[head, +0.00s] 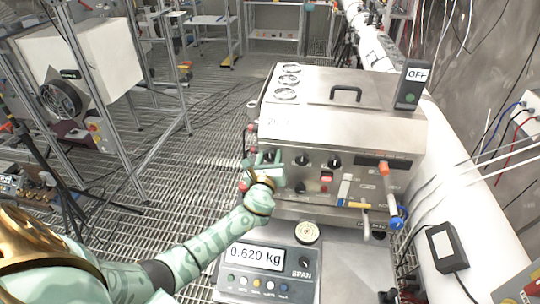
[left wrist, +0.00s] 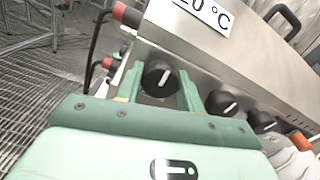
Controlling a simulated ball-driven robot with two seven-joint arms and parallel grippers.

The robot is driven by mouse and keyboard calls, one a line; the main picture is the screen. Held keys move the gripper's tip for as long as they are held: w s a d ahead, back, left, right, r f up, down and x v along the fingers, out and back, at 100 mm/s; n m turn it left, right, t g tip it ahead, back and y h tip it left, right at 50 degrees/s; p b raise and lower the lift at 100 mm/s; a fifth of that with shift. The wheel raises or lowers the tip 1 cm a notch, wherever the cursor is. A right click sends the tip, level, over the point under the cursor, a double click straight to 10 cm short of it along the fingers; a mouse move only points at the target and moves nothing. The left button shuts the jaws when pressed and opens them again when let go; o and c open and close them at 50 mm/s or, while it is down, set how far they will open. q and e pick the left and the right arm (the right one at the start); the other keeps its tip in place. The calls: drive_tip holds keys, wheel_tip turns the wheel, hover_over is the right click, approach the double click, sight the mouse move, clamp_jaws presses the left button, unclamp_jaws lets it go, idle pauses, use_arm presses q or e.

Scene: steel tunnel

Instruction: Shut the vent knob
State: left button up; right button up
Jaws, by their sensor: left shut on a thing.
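A steel machine (head: 340,128) with a row of black knobs on its front panel stands ahead. My left gripper (head: 263,160) reaches the left end of that row from the front. In the left wrist view, its two green fingers (left wrist: 158,92) stand on either side of the leftmost black knob (left wrist: 158,78), shut on it. The knob's white line points up and to the right. In the head view the fingers mostly cover this knob. I cannot read a label that names it as the vent knob. My right gripper is not in view.
Two more knobs (left wrist: 221,102) (left wrist: 262,122) sit close to the right of the held one. Orange and blue handled valves (head: 390,205) are at the machine's right. Grating floor (head: 215,130) lies open to the left.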

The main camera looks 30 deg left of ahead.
use_arm(q)
drive_tip(key=shift+m, duration=0.3)
idle(0.4)
drive_tip(key=o, duration=1)
drive_tip(key=v, duration=1.6)
drive_tip(key=shift+s, duration=0.1)
drive_tip(key=shift+f, duration=0.1)
